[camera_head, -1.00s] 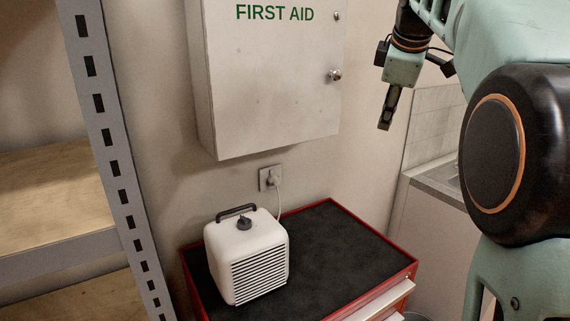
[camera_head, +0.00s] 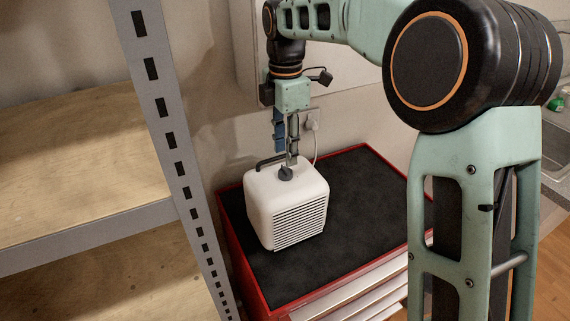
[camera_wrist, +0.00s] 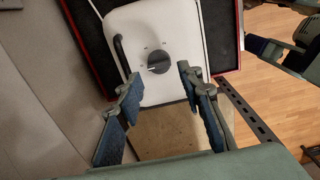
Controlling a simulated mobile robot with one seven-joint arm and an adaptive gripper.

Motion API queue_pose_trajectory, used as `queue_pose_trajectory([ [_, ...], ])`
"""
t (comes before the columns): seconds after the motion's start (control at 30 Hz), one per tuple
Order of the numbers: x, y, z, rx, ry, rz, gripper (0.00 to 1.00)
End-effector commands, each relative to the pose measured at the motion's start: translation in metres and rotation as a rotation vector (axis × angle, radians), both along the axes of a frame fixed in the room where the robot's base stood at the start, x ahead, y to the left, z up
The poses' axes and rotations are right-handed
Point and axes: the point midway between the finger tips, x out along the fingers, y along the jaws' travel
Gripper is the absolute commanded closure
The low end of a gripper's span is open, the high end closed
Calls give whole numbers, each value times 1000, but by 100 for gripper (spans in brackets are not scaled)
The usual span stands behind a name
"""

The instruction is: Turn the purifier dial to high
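The white purifier (camera_head: 287,205) stands on the black top of the red cabinet. Its dark round dial (camera_head: 286,173) is on the top face, beside a black carry handle (camera_head: 270,161). In the wrist view the dial (camera_wrist: 159,62) sits ahead of and between my finger tips; a light pointer line on it points left, and small marks lie around it, too small to read. My gripper (camera_head: 287,150) hangs pointing down just above the dial. In the wrist view my gripper (camera_wrist: 158,82) is open, fingers wide apart with nothing between them. I cannot tell whether it touches anything.
A metal shelf post (camera_head: 165,120) with wooden shelves stands at the left. A plug with a white cord (camera_head: 313,124) is on the wall behind the purifier. The black cabinet top (camera_head: 360,200) is clear to the right. A first aid cabinet is mostly hidden behind my arm.

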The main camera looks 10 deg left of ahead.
Motion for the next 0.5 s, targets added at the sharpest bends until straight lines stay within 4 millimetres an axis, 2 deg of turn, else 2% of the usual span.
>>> queue_pose_trajectory([
  [0.2,-1,0,-37,0,2,0,66],
  [0.33,0,0,-49,0,0,-1,66],
  [0.5,0,0,-55,1,-1,-2,66],
])
